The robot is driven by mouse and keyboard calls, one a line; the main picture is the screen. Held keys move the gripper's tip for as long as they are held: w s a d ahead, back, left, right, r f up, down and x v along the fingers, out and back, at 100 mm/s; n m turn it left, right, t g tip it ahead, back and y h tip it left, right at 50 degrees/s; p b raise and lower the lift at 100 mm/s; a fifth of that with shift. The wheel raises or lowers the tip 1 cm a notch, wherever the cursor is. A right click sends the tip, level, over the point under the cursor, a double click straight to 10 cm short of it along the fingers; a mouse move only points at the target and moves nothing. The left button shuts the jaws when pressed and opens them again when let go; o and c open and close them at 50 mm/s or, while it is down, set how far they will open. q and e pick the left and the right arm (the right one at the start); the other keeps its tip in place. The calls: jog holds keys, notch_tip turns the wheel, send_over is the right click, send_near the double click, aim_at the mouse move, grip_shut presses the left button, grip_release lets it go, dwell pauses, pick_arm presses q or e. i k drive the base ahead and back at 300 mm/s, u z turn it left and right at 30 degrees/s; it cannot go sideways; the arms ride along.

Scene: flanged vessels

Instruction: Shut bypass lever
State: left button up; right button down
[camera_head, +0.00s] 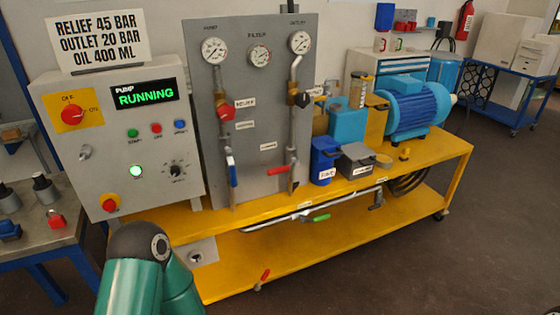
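Several lever handles show, and I cannot read which is the bypass lever. A red lever (278,170) lies roughly horizontal across the right vertical pipe on the grey panel (250,70). A blue lever (233,174) hangs down along the left pipe. A green-handled lever (317,218) sits on the horizontal pipe (345,202) below the yellow bench top, roughly in line with that pipe. A small red lever (264,275) stands tilted at the lower shelf's front edge. Part of my arm shows at the bottom left; neither gripper is in view.
The control box (120,140) reads "RUNNING", with a lit green lamp. Blue (325,160) and grey (356,158) containers stand on the yellow bench (430,148) in front of the pump parts and blue motor (412,105). The floor (430,260) in front is clear.

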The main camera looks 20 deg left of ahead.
aim_at(232, 169)
jog(key=i, duration=1.35)
jog(key=u, duration=0.75)
